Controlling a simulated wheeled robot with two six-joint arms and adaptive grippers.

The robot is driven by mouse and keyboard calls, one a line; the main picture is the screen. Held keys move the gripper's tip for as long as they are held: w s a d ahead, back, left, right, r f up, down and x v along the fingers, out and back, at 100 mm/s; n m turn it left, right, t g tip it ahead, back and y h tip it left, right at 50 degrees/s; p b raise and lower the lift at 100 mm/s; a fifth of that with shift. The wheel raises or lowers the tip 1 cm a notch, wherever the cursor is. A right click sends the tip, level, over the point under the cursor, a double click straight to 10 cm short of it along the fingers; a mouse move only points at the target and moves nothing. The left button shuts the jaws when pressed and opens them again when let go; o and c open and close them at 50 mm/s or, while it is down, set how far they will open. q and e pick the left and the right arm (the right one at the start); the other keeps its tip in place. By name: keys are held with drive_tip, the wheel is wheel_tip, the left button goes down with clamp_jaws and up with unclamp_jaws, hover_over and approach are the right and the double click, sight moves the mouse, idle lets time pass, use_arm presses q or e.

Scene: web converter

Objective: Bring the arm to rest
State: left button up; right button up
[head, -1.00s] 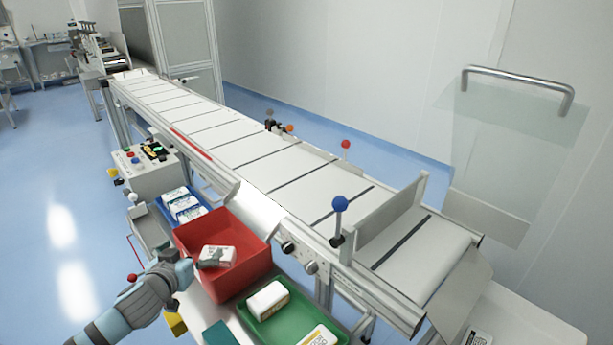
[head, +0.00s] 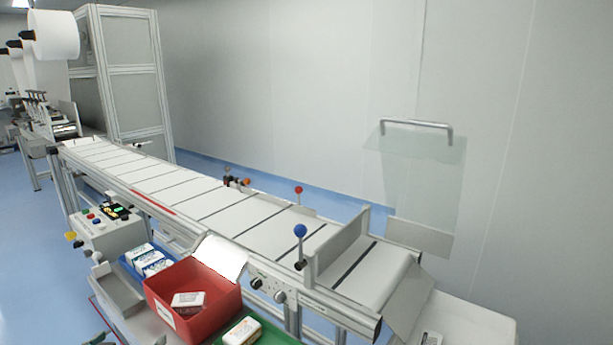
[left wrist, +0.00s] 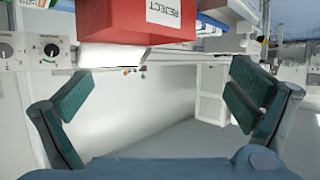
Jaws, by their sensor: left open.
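My left gripper (left wrist: 163,80) shows in the left wrist view with its two teal-padded fingers spread wide and nothing between them. In the head view only a small dark tip, probably of it, shows at the bottom left edge. The red bin (head: 205,322) stands in front of the conveyor, with a white pack (head: 187,300) lying inside. In the left wrist view the red bin (left wrist: 120,25), with its REJECT label, is beyond the fingers and apart from them. My right gripper is not in view.
The conveyor (head: 220,208) runs along the middle. A blue tray (head: 127,266) with white packs and a green tray (head: 277,338) with a pack flank the red bin. A control box (head: 105,235) stands at the left. Blue floor (head: 35,230) is open at far left.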

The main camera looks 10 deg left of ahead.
use_arm(q)
drive_tip(key=s+a+f+m+g+y, duration=0.1)
drive_tip(key=s+a+f+m, duration=0.15)
drive_tip(key=f, duration=0.45)
drive_tip(key=s+a+f+m+g, duration=0.2)
drive_tip(key=s+a+f, duration=0.15)
drive_tip(key=f, duration=0.35)
drive_tip(key=s+d+f+g+p, duration=0.2)
drive_tip(key=s+f+g, duration=0.1)
drive_tip(key=s+f, duration=1.05)
drive_tip(key=s+d+f+g+h, duration=0.2)
drive_tip(key=s+d+f+g, duration=0.1)
drive_tip(key=s+d+f, duration=0.75)
drive_tip(key=s+d+f+g+h+p, duration=0.1)
drive_tip(key=s+d+f, duration=0.3)
drive_tip(key=s+d, duration=0.7)
drive_tip(key=shift+s+d+f+n+g+h, duration=0.15)
drive_tip(key=shift+f+n+g+h, duration=0.25)
drive_tip(key=shift+g, duration=0.4)
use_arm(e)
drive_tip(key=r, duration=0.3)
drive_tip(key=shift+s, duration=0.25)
use_arm(q)
drive_tip(key=shift+r, duration=0.1)
